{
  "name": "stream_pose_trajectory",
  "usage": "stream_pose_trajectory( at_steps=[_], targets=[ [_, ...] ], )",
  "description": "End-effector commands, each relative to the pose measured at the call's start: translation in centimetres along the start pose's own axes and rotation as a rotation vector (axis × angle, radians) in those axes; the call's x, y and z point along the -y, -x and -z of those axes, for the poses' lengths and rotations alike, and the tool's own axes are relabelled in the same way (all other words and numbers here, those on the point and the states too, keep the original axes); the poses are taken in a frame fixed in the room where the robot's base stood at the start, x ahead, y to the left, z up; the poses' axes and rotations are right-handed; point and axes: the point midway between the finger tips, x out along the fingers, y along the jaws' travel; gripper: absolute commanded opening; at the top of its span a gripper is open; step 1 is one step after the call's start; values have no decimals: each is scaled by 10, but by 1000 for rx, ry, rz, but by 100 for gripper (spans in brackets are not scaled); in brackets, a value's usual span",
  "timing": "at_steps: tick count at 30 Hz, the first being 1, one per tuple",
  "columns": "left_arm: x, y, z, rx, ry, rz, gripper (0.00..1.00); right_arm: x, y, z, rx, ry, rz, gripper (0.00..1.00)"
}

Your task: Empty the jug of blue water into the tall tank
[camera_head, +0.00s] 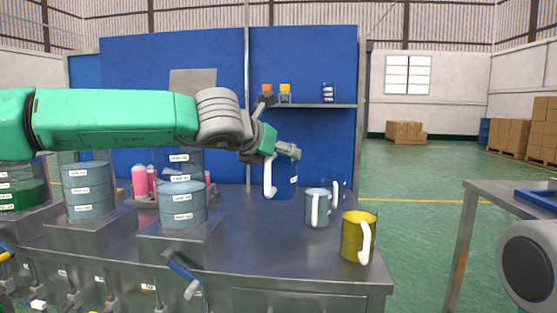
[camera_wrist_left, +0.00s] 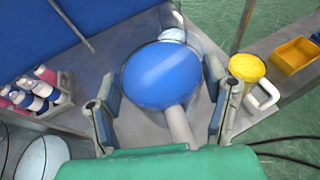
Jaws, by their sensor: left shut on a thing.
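My left gripper (camera_head: 278,150) is shut on the jug of blue water (camera_head: 283,181), holding it by its white handle, over the back of the steel bench. The jug looks about upright. In the left wrist view, its round blue top (camera_wrist_left: 160,75) lies between the two fingers (camera_wrist_left: 165,112), with the handle pointing toward my palm. A similar tank (camera_head: 88,192) stands further left.
A pale blue jug (camera_head: 317,208), a yellow jug (camera_head: 359,238) and a clear jug (camera_head: 336,188) stand on the bench (camera_head: 265,245) to the right. Pink bottles (camera_head: 140,181) stand behind the tanks. A shelf (camera_head: 310,105) hangs on the blue back wall. The bench's middle front is clear.

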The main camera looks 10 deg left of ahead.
Motion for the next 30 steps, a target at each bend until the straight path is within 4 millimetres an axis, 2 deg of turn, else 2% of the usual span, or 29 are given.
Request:
stream_pose_trajectory(
  at_steps=[1,4,22,30],
  targets=[
    [3,7,3,7,-1,2,17,0,-8,0,0,0,0,40],
    [9,19,8,6,-2,1,17,0,-17,-1,0,0,0,40],
    [37,93,37,7,-1,1,17,0,-51,-3,0,0,0,40],
    [43,108,42,4,1,0,17,0,-55,-3,0,0,0,40]
  ],
)
